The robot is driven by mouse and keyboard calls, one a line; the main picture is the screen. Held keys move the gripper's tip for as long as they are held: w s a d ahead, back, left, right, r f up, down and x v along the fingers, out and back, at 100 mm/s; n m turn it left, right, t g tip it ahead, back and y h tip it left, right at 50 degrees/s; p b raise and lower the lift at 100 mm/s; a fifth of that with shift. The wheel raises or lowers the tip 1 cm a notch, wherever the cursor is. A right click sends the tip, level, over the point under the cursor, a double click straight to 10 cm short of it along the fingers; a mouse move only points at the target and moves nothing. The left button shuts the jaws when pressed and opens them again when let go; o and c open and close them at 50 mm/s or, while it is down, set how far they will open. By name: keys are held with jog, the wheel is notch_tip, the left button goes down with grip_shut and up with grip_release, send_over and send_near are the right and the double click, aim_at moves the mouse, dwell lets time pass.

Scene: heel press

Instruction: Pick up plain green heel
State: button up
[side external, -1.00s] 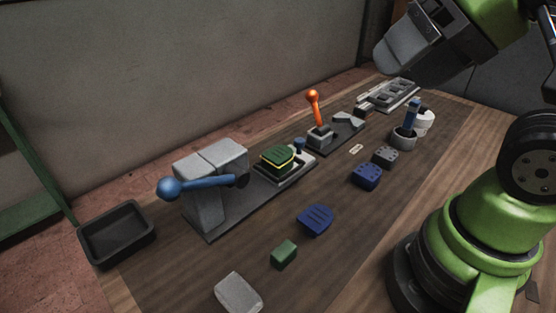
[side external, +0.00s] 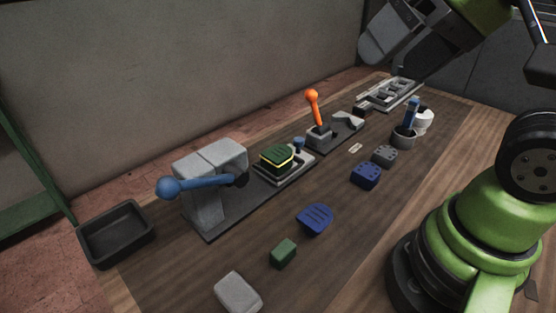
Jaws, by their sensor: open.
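A plain green heel (side external: 283,253) lies on the dark mat at the front of the work area, between a blue sole-shaped piece and a grey block. No holes show on its top. My gripper (side external: 378,48) is at the upper right, high above the far end of the table and well away from the green heel. It is open, and I see nothing held in it. Its fingertips are partly cut off by the view and the angle.

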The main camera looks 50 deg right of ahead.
jog(key=w+d+n+g, duration=0.1)
jog(key=w+g, duration=0.1)
jog(key=w, duration=0.6)
jog(key=n+g+h, duration=0.2)
jog(key=n+g, duration=0.1)
jog(key=g, duration=0.2)
send_over(279, 152)
notch_tip(279, 152, down, 23)
jog(key=shift+w+r, duration=0.1)
jog(key=shift+r, duration=0.1)
notch_tip(279, 152, down, 6)
jog(key=shift+r, duration=0.15)
jog(key=shift+c, duration=0.2)
jog(key=c, duration=0.7)
